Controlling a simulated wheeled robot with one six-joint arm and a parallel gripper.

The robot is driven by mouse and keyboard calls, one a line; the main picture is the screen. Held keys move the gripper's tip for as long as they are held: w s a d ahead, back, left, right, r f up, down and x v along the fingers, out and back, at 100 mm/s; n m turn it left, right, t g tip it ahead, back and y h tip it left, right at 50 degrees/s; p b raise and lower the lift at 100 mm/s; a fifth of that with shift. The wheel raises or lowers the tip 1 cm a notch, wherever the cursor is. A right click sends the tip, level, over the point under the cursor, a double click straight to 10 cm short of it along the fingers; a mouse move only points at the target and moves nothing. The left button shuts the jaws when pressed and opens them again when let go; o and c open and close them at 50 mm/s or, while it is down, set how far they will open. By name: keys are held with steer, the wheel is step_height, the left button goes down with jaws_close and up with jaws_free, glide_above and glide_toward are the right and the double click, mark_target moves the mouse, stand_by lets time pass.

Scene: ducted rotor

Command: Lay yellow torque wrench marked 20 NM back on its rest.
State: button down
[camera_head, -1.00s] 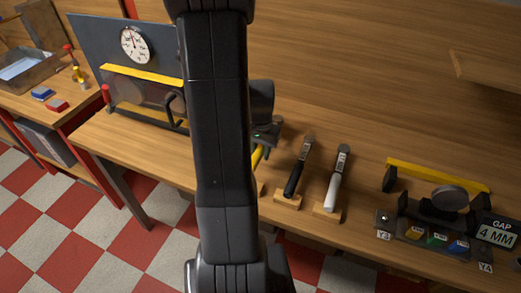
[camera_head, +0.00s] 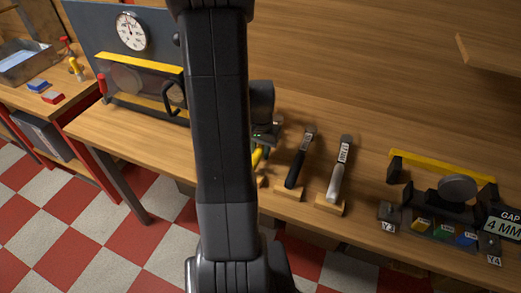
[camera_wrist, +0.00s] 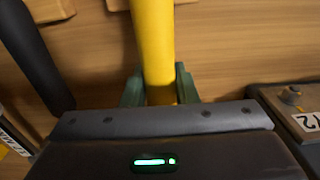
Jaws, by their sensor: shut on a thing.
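The yellow torque wrench (camera_head: 257,158) shows only in part beside my arm in the head view. In the wrist view its thick yellow handle (camera_wrist: 153,40) runs up from between the green fingers of my gripper (camera_wrist: 158,88). My gripper is shut on it. In the head view my gripper (camera_head: 266,132) is over the bench, mostly behind my arm. A wooden block (camera_wrist: 122,4) shows at the top edge of the wrist view, near the yellow handle; I cannot tell whether they touch. The wrench's 20 NM mark is not visible.
A black-handled wrench (camera_head: 297,168) and a white-handled wrench (camera_head: 337,176) lie on wooden rests to the right. A yellow-barred fixture (camera_head: 440,168) stands farther right. A dial panel (camera_head: 85,50) stands left. Bare bench (camera_head: 135,135) lies left of my arm.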

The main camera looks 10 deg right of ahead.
steer(key=shift+f, duration=0.25)
steer(key=c, duration=1.1)
jaws_free()
steer(key=shift+o, duration=0.2)
step_height(320, 180, up, 14)
steer(key=shift+s+f, duration=0.1)
steer(key=shift+f, duration=0.1)
step_height(320, 180, down, 14)
steer(key=shift+r, duration=0.6)
steer(key=shift+f, duration=0.15)
